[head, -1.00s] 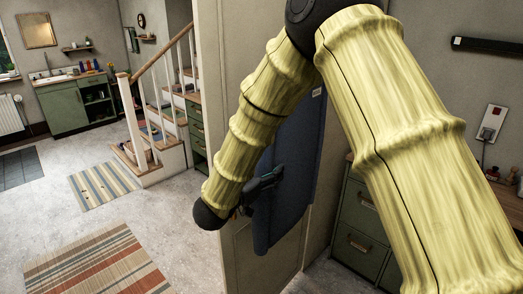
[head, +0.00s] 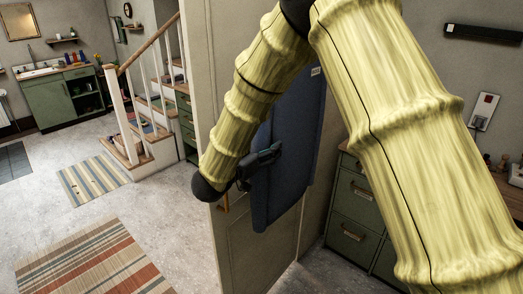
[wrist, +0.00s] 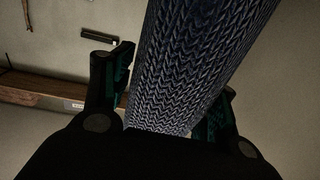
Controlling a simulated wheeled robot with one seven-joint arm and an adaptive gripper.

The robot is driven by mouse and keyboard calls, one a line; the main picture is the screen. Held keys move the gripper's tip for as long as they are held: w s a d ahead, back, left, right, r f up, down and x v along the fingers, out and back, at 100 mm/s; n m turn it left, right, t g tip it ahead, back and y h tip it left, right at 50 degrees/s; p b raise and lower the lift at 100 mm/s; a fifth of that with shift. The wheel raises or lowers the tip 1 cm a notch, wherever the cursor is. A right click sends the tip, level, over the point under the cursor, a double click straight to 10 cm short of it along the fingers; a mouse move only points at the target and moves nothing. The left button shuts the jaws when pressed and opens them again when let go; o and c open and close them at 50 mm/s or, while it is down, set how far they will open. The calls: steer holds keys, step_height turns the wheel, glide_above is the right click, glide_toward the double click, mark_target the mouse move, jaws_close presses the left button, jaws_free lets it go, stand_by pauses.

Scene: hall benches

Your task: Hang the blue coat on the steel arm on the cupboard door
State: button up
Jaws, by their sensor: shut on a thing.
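The blue coat (head: 290,150) hangs long and narrow in front of a tall beige door panel (head: 250,240) in the head view. My gripper (head: 262,158) is shut on the coat at its left edge. In the wrist view the coat (wrist: 195,65) is a thick dark blue knitted roll, with a finger on each side. My arm covers the coat's upper left part and much of the door. A brown handle (head: 224,203) shows on the panel below my wrist. I cannot make out the steel arm in either view.
Green drawers (head: 352,215) stand right of the coat, close behind my arm. Wooden stairs (head: 140,145) with a railing rise at the left. A striped rug (head: 95,265) lies on the open floor.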

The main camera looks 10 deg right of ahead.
steer(key=shift+w+d+f+b, duration=0.45)
steer(key=shift+w+d+f, duration=0.25)
steer(key=shift+w+d, duration=0.25)
steer(key=shift+w+d+f+b, duration=0.4)
steer(key=shift+w+d+f, duration=0.3)
steer(key=shift+d, duration=0.35)
steer(key=o, duration=1.6)
steer(key=shift+w, duration=0.1)
steer(key=shift+c, duration=0.2)
steer(key=shift+a, duration=0.1)
